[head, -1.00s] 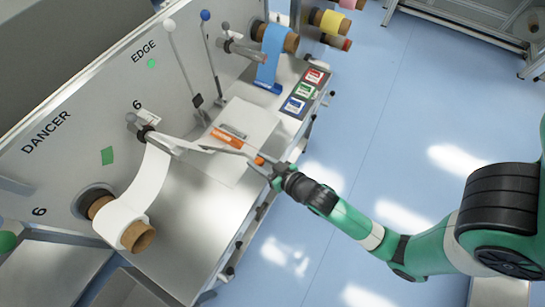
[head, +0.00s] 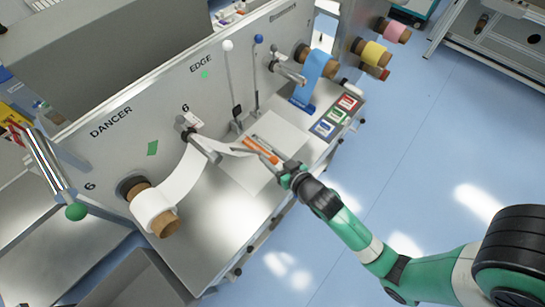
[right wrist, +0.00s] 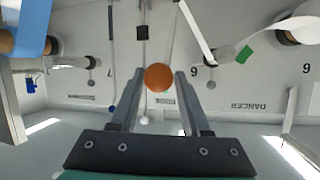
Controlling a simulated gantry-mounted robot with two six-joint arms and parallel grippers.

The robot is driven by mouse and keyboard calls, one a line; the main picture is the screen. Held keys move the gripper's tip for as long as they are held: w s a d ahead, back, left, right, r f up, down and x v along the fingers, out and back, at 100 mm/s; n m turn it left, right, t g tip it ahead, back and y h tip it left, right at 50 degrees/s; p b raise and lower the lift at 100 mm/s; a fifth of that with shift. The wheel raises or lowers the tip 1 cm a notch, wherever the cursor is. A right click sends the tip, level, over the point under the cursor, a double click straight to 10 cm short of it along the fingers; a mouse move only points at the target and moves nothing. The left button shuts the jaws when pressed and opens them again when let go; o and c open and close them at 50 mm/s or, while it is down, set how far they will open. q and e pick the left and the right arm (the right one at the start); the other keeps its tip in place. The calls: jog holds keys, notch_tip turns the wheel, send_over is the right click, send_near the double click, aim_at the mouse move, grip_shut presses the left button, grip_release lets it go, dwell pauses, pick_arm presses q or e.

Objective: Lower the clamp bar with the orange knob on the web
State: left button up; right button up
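The orange knob (right wrist: 158,77) shows as a round ball between the fingertips of my right gripper (right wrist: 159,75) in the right wrist view. The fingers stand apart on either side of it, with narrow gaps visible. In the head view my right gripper (head: 276,163) is over the front part of the steel table, its fingers beside the orange knob (head: 274,159). The clamp bar is partly hidden there, and I cannot tell its exact angle. The white web (head: 184,178) runs from its roll up to a roller and then toward the table. My left gripper is not in view.
The upright panel (head: 112,150) backs the table. Levers with a white ball (head: 228,45) and a blue ball (head: 258,39) stand near it. A blue roll (head: 318,66) and coloured cards (head: 336,114) lie farther along.

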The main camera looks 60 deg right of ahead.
jog(key=shift+o, duration=1.2)
jog(key=v, duration=1.1)
jog(key=shift+s+b, duration=0.25)
jog(key=shift+b, duration=0.05)
jog(key=shift+a+r, duration=0.15)
